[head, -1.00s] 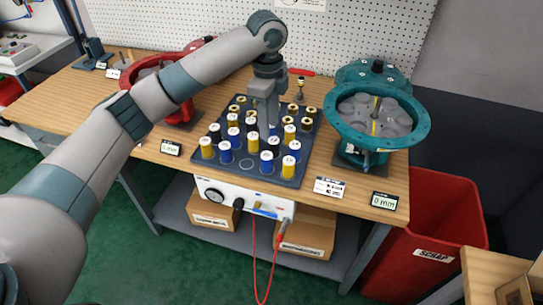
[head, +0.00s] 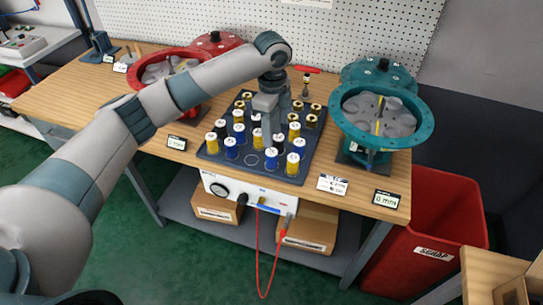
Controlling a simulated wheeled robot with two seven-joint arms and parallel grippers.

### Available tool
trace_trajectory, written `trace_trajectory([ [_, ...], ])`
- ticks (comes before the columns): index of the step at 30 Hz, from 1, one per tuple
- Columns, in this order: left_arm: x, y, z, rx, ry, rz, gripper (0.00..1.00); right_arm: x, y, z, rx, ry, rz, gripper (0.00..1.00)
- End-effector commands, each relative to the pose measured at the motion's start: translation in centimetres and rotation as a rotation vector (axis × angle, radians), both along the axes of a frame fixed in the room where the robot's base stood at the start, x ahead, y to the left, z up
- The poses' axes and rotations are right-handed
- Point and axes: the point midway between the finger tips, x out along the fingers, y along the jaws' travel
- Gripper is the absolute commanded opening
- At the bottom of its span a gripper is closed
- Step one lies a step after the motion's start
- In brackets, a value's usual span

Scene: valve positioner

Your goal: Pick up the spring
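Several springs stand upright in a dark tray (head: 208,153) on the wooden bench, coloured yellow, blue and black, some with white tops and some with brass-coloured tops. A yellow one (head: 292,164) and a blue one (head: 231,149) stand near the front. My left gripper (head: 267,138) points down into the middle of the tray, among the springs. A black, white-topped spring (head: 257,139) is just left of its fingers. The fingers show nearly edge-on, so I cannot tell their gap or whether they touch a spring. My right gripper is out of view.
A teal round housing (head: 427,128) stands right of the tray, and a red one (head: 215,52) behind left, partly behind my arm. Small display cards (head: 386,199) line the front edge. A red scrap bin (head: 440,215) stands at the right. A pegboard rises behind.

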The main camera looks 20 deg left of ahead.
Motion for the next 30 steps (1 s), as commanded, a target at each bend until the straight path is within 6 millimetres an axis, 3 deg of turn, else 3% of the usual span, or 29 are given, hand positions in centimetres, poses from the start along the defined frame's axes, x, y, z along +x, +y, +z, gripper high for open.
trace_trajectory([
  [6,-0.1,0.0,-3.7,0.001,0.002,0.0,0.37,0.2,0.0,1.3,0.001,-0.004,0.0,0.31],
  [11,0.0,0.0,-5.4,0.001,0.001,0.0,0.37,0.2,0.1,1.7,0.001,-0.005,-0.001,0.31],
  [24,0.0,0.0,-6.0,0.0,-0.001,-0.001,0.37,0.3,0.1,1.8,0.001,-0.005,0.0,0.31],
  [30,0.1,0.1,-7.2,0.0,0.002,0.0,0.37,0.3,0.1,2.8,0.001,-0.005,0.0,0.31],
])
